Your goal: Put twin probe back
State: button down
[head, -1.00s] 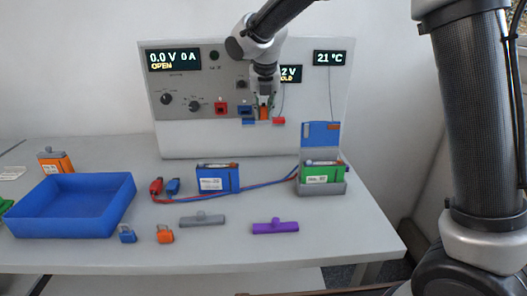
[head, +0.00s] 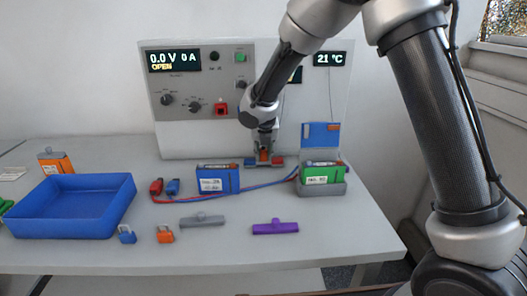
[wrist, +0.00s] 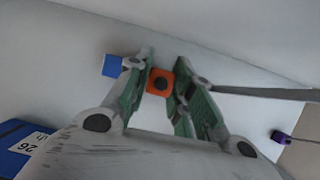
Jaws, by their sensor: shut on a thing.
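The twin probe has an orange middle (head: 264,157) with a blue end (head: 250,161) on the left and a red end (head: 278,161) on the right. My gripper (head: 264,149) points down and is shut on the orange middle, low in front of the cycler panel near the back of the table. The wrist view shows the orange block (wrist: 160,81) between my fingertips and the blue end (wrist: 112,66) beside them; the red end is hidden there. I cannot tell whether the probe touches the table or a rest beneath it.
The cycler panel (head: 185,130) stands behind. A blue battery (head: 218,180) is left of the probe, a green battery (head: 322,174) in a grey holder is right. Red and blue leads cross the table between them. A blue tray (head: 70,224), grey bar (head: 202,221) and purple bar (head: 276,227) are nearer.

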jog(key=shift+f, duration=0.1)
jog(key=c, duration=1.3)
grip_release()
jog(key=shift+o, duration=0.2)
jog(key=v, duration=1.2)
